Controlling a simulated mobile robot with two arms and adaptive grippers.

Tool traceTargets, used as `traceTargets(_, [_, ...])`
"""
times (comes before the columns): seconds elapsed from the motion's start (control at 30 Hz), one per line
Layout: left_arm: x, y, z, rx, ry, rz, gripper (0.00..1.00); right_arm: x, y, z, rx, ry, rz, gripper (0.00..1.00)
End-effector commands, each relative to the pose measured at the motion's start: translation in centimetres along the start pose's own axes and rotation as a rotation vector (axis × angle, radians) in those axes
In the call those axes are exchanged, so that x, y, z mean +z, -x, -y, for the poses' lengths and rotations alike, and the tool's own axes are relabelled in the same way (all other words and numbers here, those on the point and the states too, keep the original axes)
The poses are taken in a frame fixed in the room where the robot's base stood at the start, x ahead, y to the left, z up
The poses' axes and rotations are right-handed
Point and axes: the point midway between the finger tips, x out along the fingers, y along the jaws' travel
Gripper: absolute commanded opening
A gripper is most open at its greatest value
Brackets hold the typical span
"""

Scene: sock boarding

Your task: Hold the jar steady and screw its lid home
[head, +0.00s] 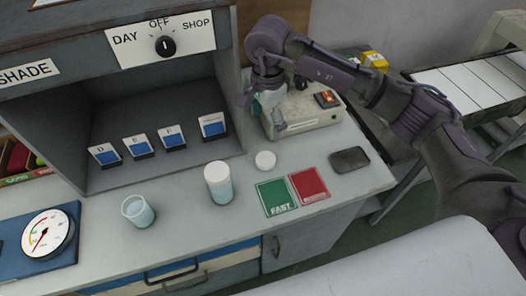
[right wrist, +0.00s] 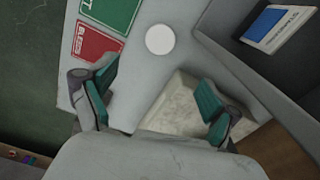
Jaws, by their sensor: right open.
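An open jar (head: 138,211) with pale blue contents stands on the bench at the left in the head view. A second pale blue jar (head: 218,185) stands upright to its right with a white top on it. A loose white round lid (head: 265,160) lies flat on the bench, right of that jar; it also shows in the right wrist view (right wrist: 160,39). My right gripper (head: 270,108) is over the beige device, behind the lid. Its teal fingers are spread and empty in the right wrist view (right wrist: 155,92). My left gripper is not in view.
The beige device (head: 310,118) stands at the back right. A green card (head: 275,198), a red card (head: 309,185) and a dark flat object (head: 349,160) lie near the front edge. A dial gauge (head: 47,233) is at far left. Several small labelled stands sit in the cubby.

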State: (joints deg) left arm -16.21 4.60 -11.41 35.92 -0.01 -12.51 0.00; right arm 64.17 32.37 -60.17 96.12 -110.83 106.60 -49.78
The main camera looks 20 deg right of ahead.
Motion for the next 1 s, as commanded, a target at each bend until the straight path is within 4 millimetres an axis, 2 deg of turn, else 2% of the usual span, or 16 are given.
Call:
traceTargets(0.1, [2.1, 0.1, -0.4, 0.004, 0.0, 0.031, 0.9, 0.0, 0.0, 0.0, 0.0, 0.0, 0.001, 0.88])
traceTargets(0.27, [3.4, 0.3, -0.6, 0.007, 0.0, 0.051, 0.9, 0.1, -0.3, 0.0, 0.0, -0.001, 0.002, 0.88])
traceTargets(0.43, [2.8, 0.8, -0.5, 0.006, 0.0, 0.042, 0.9, 0.1, -3.0, -0.1, 0.004, 0.0, 0.003, 0.88])
traceTargets(0.7, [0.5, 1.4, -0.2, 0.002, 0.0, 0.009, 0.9, 0.1, -7.7, 0.0, 0.002, -0.001, 0.003, 0.88])
traceTargets(0.83, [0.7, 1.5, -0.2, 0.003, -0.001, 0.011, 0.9, 0.1, -8.5, 0.0, -0.001, 0.001, 0.003, 0.88])
traceTargets(1.0, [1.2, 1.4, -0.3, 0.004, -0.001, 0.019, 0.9, 0.1, -8.6, 0.1, -0.002, 0.001, 0.002, 0.88])
